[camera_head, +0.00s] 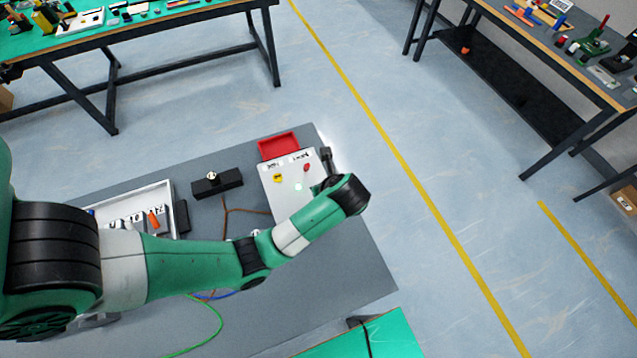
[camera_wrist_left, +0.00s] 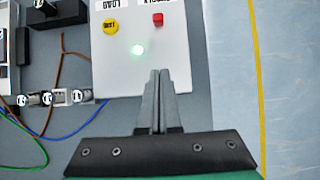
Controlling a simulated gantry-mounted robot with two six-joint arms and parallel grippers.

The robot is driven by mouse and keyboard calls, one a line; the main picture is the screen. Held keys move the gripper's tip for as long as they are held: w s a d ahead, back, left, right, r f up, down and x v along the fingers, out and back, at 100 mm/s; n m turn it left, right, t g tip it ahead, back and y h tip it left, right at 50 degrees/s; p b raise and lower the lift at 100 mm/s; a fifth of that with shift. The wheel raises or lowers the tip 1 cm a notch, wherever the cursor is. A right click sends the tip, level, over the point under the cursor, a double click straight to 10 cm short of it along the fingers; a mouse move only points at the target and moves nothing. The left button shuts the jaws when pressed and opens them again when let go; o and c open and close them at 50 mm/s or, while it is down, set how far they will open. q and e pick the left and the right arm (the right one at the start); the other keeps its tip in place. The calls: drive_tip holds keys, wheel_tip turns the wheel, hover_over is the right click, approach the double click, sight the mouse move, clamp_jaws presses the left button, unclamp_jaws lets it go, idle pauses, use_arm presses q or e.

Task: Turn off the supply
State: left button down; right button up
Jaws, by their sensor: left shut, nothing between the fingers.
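The white control box (camera_head: 284,204) stands on the grey table and fills the top of the left wrist view (camera_wrist_left: 112,72). It carries a yellow button (camera_wrist_left: 109,26), a red switch (camera_wrist_left: 157,19) and a lit green lamp (camera_wrist_left: 138,50). In the head view the red switch (camera_head: 306,167) is at the box's right side. Two labels on the box are not clearly readable. My left gripper (camera_wrist_left: 159,73) is shut and empty. Its fingertips show over the box, below the red switch and apart from it in the picture. My right gripper is not in view.
A red tray (camera_head: 278,145) adjoins the box's far side. A black block (camera_head: 217,183) and a white tray (camera_head: 160,190) of parts are to the left. Brown, blue and green wires run over the grey table (camera_head: 350,262). Clear floor lies to the right.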

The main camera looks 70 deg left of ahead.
sight(307, 168)
use_arm(q)
drive_tip(key=b+x, duration=0.1)
drive_tip(key=x, duration=0.7)
drive_tip(key=shift+d, duration=0.15)
drive_tip(key=a, duration=0.1)
drive_tip(key=a+r, duration=0.1)
drive_tip(key=a, duration=0.2)
drive_tip(key=shift+w+r, duration=0.1)
drive_tip(key=shift+r, duration=0.15)
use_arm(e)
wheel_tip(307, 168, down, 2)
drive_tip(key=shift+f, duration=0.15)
use_arm(q)
drive_tip(key=shift+a+r+p, duration=0.1)
drive_tip(key=shift+r+p, duration=0.05)
drive_tip(key=shift+p, duration=0.15)
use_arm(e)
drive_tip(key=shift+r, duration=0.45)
